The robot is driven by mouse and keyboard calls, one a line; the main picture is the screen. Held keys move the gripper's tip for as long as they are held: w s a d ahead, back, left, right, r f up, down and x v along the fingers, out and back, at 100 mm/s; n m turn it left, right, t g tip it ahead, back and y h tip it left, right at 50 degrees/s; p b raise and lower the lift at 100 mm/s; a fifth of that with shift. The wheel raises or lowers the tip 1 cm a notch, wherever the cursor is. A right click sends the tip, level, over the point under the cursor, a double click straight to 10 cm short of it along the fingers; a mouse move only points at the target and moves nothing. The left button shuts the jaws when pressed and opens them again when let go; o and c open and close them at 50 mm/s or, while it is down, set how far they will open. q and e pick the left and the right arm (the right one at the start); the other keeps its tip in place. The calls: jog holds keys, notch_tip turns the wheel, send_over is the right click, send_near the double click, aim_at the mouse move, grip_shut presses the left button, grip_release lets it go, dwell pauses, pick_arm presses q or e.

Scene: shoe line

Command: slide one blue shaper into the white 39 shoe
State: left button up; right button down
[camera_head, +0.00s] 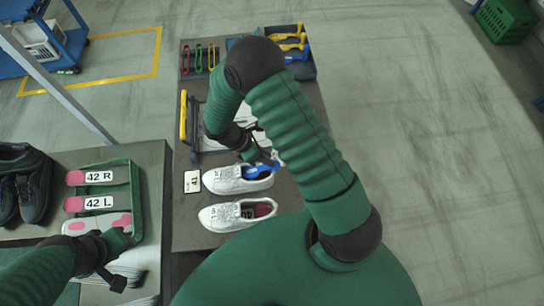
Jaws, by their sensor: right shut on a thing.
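Two white shoes lie on the dark table, toes left. The upper white shoe (225,181) has a blue shaper (258,171) at its heel opening, partly inside. The lower white shoe (222,218) shows a dark red insole and no shaper. A size number on the shoes is too small to read surely; a white card (192,181) beside the upper shoe seems to read 41. My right gripper (270,158) is just above the upper shoe's heel, shut on the blue shaper. My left gripper (117,262) is at the lower left, by the green tray; its jaws are unclear.
A green tray (136,199) at left holds insoles marked 42 R and 42 L. Black shoes (30,178) stand further left. At the table's back are red and green shapers (205,55) and a bin of yellow and blue shapers (292,45).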

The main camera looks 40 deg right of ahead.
aim_at(265, 168)
jog(key=shift+w+a+f+b, duration=0.35)
jog(key=shift+w+a+f, duration=0.05)
jog(key=shift+a+f, duration=0.1)
jog(key=shift+w+a+f, duration=0.15)
jog(key=shift+w+a, duration=0.05)
jog(key=shift+a, duration=0.1)
jog(key=shift+w+a+f+t+y+b, duration=0.3)
jog(key=shift+a+f+b, duration=0.1)
jog(key=shift+a, duration=0.15)
jog(key=shift+f, duration=0.3)
jog(key=shift+s+d+f+t+y, duration=0.1)
jog(key=shift+s+f+t+y, duration=0.15)
jog(key=shift+f+y, duration=0.35)
jog(key=f, duration=0.1)
jog(key=d+f+y+b, duration=0.1)
jog(key=f+t, duration=0.1)
jog(key=shift+s+d+y, duration=0.2)
jog(key=shift+s+y, duration=0.1)
jog(key=shift+s+d+f+t+y+b, duration=0.1)
jog(key=shift+f+t+y+b, duration=0.2)
jog(key=shift+f, duration=0.15)
jog(key=shift+s+d+f+t+y+b, duration=0.1)
jog(key=shift+f+t+y+b, duration=0.1)
jog(key=shift+f+b, duration=0.15)
